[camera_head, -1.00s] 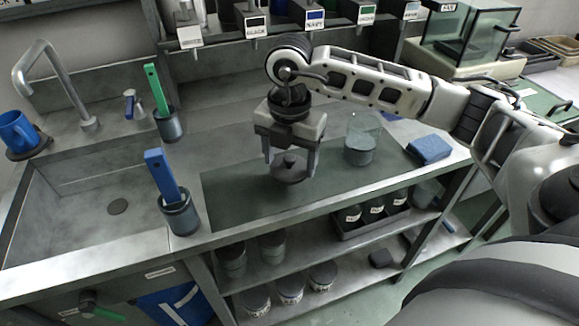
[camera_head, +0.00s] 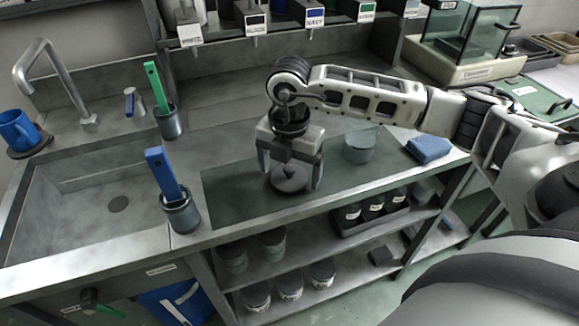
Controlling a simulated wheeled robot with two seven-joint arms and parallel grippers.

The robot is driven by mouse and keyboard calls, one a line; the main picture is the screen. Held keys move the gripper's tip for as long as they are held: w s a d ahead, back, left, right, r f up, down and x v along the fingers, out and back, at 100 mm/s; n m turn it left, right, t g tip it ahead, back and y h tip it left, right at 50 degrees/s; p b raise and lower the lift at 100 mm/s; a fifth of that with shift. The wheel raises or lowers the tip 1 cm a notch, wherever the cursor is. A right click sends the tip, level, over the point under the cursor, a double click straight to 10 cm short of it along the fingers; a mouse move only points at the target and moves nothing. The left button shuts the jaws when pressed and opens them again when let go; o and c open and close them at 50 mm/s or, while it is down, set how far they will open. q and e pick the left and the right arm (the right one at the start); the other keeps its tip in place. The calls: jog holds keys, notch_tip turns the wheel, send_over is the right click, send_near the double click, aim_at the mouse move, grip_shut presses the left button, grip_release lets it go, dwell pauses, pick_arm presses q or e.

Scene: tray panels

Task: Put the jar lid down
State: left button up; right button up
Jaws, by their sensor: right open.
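The jar lid (camera_head: 289,181) is a dark grey disc with a small knob on top. It lies on the dark mat (camera_head: 228,192) on the counter. My right gripper (camera_head: 291,181) is open above it, with its two fingers apart on either side of the lid. A grey jar (camera_head: 358,148) with a clear upper part stands on the mat to the right of the gripper. My left gripper is not in view.
A blue sponge (camera_head: 429,148) lies on the right of the counter. A holder with a blue-handled tool (camera_head: 180,213) stands at the left, beside the sink (camera_head: 90,205). Labelled dispensers line the back. Several jars fill the shelf below.

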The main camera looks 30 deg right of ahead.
aim_at(289, 168)
notch_tip(289, 168, up, 12)
jog(key=shift+r+b, duration=0.2)
jog(key=shift+b, duration=0.15)
dwell(0.5)
